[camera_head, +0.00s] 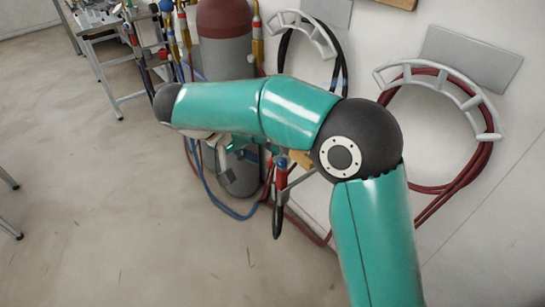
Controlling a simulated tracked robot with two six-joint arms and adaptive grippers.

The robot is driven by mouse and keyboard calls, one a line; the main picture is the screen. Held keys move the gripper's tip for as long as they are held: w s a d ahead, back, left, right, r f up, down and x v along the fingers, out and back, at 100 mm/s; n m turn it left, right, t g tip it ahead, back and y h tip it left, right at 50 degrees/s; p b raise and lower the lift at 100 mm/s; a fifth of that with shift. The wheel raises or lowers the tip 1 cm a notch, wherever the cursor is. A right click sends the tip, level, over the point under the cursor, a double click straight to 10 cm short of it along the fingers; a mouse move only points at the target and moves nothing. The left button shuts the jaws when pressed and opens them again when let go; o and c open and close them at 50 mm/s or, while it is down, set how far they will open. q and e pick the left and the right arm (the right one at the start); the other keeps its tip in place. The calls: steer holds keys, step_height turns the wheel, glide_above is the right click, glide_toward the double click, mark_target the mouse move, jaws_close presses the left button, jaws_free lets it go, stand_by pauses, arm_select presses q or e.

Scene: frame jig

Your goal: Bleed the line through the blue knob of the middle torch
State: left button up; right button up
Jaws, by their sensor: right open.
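Several torches with coloured knobs and fittings show. One torch (282,172) with a red and blue top and a dark lower end hangs just right of the grey cylinder. Another torch (131,36) with a red and blue top is at the upper left. I cannot tell which is the middle one, and its blue knob is not clearly visible. My right arm crosses the view and covers part of this area. My right gripper (226,172) is open below the forearm, in front of the cylinder, and partly hidden. My left gripper is not in view.
A gas cylinder (224,57) with a dark red top stands by the wall. Wall brackets hold a black hose (285,48) and a red hose (484,165). A metal table (92,26) stands at the upper left.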

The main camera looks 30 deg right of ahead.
steer(key=v, duration=0.5)
steer(key=shift+a+r, duration=0.15)
